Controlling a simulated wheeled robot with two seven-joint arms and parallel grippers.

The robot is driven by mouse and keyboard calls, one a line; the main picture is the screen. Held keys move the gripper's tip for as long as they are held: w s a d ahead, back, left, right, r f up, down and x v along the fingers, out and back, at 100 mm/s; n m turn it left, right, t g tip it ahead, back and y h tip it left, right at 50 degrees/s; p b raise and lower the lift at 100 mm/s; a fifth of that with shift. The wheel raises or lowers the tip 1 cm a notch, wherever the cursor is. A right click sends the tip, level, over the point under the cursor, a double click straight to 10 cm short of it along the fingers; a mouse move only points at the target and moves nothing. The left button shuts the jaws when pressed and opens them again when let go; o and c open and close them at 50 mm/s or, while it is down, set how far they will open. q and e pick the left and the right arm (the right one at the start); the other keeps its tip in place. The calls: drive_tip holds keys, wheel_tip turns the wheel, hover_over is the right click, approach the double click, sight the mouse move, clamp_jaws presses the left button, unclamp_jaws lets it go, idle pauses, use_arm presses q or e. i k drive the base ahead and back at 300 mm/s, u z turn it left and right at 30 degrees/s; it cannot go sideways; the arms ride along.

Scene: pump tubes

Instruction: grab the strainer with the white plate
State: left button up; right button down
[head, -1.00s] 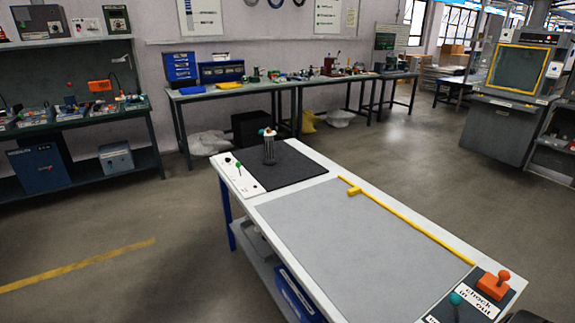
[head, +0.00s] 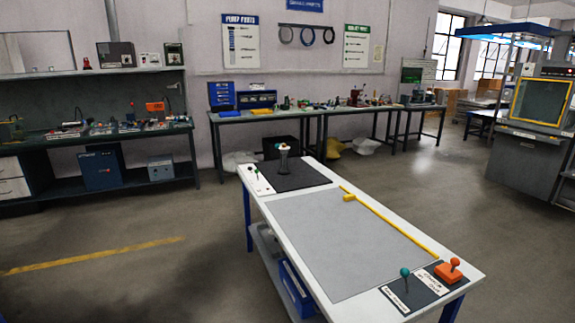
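A small grey upright cylinder (head: 283,162) with a white top and bits of colour stands on the black mat (head: 305,178) at the far end of the workbench. It may be the strainer with the white plate, but it is too small to be sure. Neither of my grippers is in view.
The workbench (head: 440,292) has a bare grey mat (head: 340,235) and a yellow rail (head: 395,225). A green-knobbed lever (head: 405,274) and an orange-knobbed block (head: 448,270) stand at its near end. Long tables (head: 330,109) and a shelf bench (head: 90,139) line the wall. Floor left is clear.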

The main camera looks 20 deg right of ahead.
sight(284, 171)
drive_tip(key=z, duration=2.75)
drive_tip(key=i, duration=4.7)
drive_tip(key=u, duration=2.2)
drive_tip(key=i, duration=2.9)
